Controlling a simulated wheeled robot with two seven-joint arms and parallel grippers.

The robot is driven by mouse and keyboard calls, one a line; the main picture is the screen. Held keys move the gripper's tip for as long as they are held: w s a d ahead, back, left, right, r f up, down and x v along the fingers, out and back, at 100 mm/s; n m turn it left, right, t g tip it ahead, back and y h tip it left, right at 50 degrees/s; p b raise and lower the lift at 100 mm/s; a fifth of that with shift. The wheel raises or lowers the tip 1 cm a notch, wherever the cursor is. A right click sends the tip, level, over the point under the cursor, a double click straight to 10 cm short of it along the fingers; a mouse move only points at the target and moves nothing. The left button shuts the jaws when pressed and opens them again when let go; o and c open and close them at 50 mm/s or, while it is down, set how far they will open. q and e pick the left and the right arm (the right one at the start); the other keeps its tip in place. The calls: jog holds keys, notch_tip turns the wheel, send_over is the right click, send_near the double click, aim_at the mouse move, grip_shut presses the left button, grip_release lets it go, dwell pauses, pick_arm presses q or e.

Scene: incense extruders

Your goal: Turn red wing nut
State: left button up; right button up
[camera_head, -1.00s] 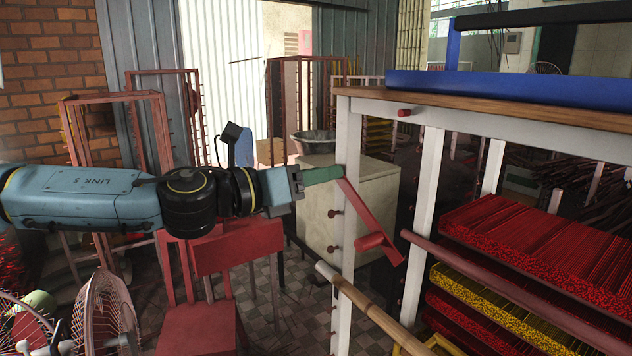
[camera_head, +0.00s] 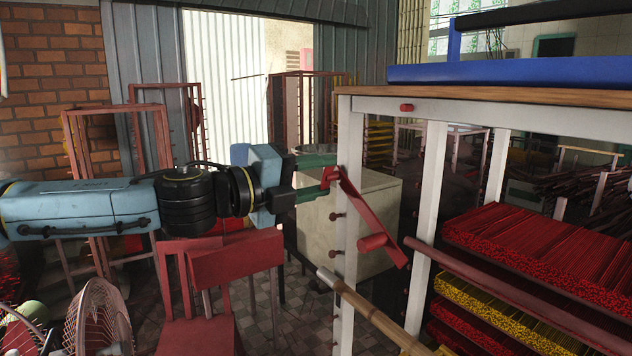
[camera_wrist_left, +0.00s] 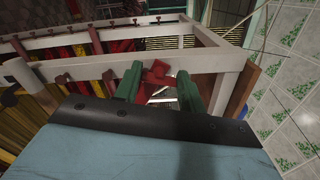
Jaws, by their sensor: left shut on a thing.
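The red wing nut (camera_head: 331,177) is at the upper end of a slanting red lever (camera_head: 378,217) on the white frame's near left post. My left gripper (camera_head: 315,178) reaches in from the left, with one green finger above the nut and one below, shut on it. In the left wrist view the red nut (camera_wrist_left: 157,73) shows between the two green fingers (camera_wrist_left: 159,90). The fingers hide part of the nut. My right gripper is in neither view.
The white post (camera_head: 347,150) and wooden tabletop (camera_head: 480,94) are close to the fingers. A bamboo pole (camera_head: 365,306) sticks out below. Red chairs (camera_head: 240,265) stand under my left arm, and a fan (camera_head: 100,318) is at lower left. Incense trays (camera_head: 540,255) fill the right.

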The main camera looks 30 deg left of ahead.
pick_arm(q)
jog(key=n+b, duration=0.1)
jog(key=n, duration=0.3)
jog(key=shift+f+n, duration=0.1)
jog(key=shift+n, duration=0.3)
dwell(0.4)
jog(key=o, duration=1)
